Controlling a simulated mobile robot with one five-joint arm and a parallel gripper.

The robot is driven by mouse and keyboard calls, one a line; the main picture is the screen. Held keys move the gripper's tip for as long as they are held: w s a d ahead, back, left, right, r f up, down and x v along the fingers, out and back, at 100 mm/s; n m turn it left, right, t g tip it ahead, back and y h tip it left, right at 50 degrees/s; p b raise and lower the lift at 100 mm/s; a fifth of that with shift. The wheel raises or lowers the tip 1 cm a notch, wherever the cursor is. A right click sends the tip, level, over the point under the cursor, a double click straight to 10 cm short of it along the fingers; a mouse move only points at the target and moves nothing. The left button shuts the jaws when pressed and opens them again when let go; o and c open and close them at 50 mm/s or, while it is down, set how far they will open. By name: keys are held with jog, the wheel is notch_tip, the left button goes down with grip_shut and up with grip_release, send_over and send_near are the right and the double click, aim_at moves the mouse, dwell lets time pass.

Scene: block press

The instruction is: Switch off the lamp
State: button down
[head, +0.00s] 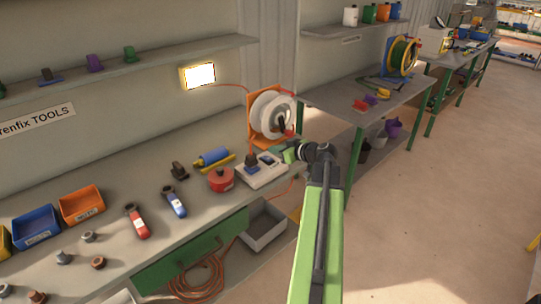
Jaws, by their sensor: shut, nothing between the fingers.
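The lamp (198,76) is a yellow box on the wall with a bright white, lit face. A red cable runs from it to the right and down behind the bench items. A white box (262,174) with dark panels on top, which looks like a switch or socket box, sits near the bench's right end. A dark plug-like piece with an orange-red part stands at its left end. My gripper (285,156) is just above and beside the right end of this box, shut and empty. Its fingertips are small, and I cannot tell whether they touch the box.
A cable reel (272,112) on an orange stand is behind the box. A red round tin (221,179), a blue roller (212,157) and red and blue hand tools lie to the left. A grey bin (263,228) is below. Open floor lies to the right.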

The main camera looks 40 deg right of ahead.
jog(key=shift+m+h, duration=0.4)
jog(key=shift+h, duration=0.1)
jog(key=s+d, duration=0.3)
jog(key=shift+s+d, duration=0.2)
jog(key=shift+f, duration=0.1)
jog(key=b, duration=0.4)
send_over(267, 158)
jog(key=s, duration=0.3)
jog(key=f, duration=0.3)
jog(key=shift+d+f, duration=0.2)
jog(key=shift+f, duration=0.2)
notch_tip(267, 158, down, 3)
jog(key=b, duration=0.2)
jog(key=shift+w+a+r+b, duration=0.1)
jog(key=shift+w+b, duration=0.05)
jog(key=shift+b, duration=0.2)
jog(key=shift+s+f+b, duration=0.2)
jog(key=shift+f+b, duration=0.35)
jog(key=shift+b, duration=0.05)
